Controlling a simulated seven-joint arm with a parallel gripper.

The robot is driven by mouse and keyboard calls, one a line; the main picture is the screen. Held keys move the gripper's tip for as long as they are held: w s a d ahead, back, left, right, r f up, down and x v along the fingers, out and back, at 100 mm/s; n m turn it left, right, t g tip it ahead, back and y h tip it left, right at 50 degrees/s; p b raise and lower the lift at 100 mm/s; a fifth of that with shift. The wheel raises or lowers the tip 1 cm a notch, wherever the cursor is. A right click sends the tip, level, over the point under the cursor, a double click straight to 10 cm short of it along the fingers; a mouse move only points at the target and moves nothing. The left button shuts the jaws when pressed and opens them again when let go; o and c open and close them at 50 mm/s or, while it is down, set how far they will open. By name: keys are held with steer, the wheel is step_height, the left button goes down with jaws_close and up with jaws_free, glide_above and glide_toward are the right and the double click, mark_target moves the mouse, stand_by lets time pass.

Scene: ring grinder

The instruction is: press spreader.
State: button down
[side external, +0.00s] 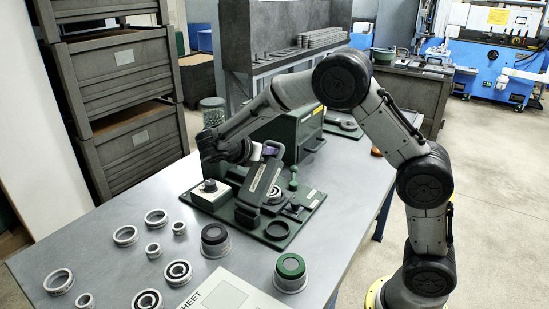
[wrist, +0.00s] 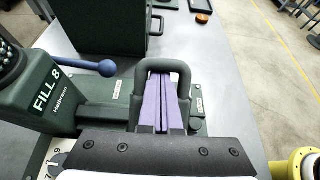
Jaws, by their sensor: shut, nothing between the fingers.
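My gripper shows in the wrist view as two purple fingers (wrist: 165,98) lying side by side, shut with nothing between them. A dark U-shaped handle (wrist: 163,65) frames the fingers; I cannot tell whether they touch it. In the side view my gripper (side external: 268,152) is low over the green fixture, mostly hidden by its upright labelled part (side external: 259,180). A green body marked "FILL 8" (wrist: 45,95) stands left of the fingers in the wrist view. A lever with a blue-purple ball (wrist: 107,68) reaches out beside it. I cannot tell which part is the spreader.
The green base plate (side external: 222,217) sits on the grey table (side external: 120,275). Several bearing rings (side external: 125,236) lie at the front left. A black-topped cup (side external: 215,239) and a green-topped cup (side external: 290,271) stand in front. A dark green box (side external: 300,135) stands behind the fixture.

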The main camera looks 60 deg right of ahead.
steer(key=v, duration=0.7)
steer(key=shift+a+r+h, duration=0.3)
steer(key=shift+r+h, duration=0.05)
steer(key=shift+h, duration=0.05)
stand_by(0.8)
steer(key=a+r, duration=0.3)
steer(key=r, duration=0.6)
steer(key=shift+r, duration=0.25)
steer(key=shift+a, duration=0.15)
